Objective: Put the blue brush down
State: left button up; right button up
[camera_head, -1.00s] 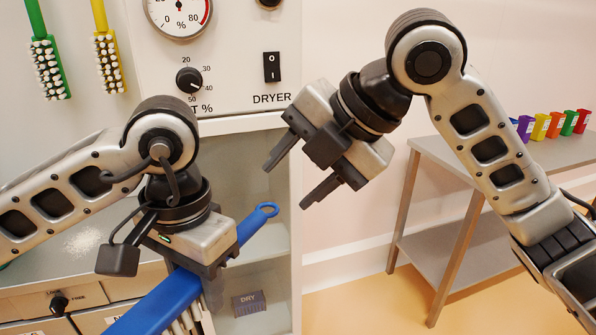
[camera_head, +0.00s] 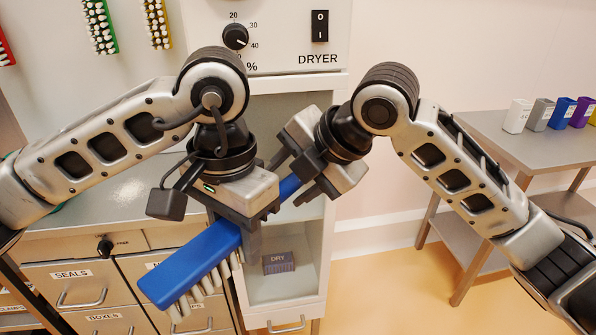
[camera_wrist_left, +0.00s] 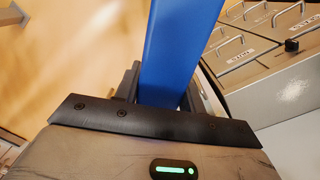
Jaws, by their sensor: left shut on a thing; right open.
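The blue brush (camera_head: 190,266) hangs tilted in front of the counter and cabinet, its white bristles facing down. My left gripper (camera_head: 246,226) is shut on it between the head and the handle. The blue handle runs up and right to my right gripper (camera_head: 291,184), which is open with its jaws around or just beside the handle. Whether the right jaws touch it cannot be told, and the handle's end is hidden behind that gripper. In the left wrist view the blue brush (camera_wrist_left: 180,50) extends straight out from the left gripper.
The dryer cabinet (camera_head: 290,290) holds a box marked DRY (camera_head: 279,262). A green brush (camera_head: 101,25) and a yellow brush (camera_head: 157,22) hang on the wall. A side table (camera_head: 480,135) carries several coloured containers.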

grip_shut()
pick_arm(q)
jog(key=o, duration=1.2)
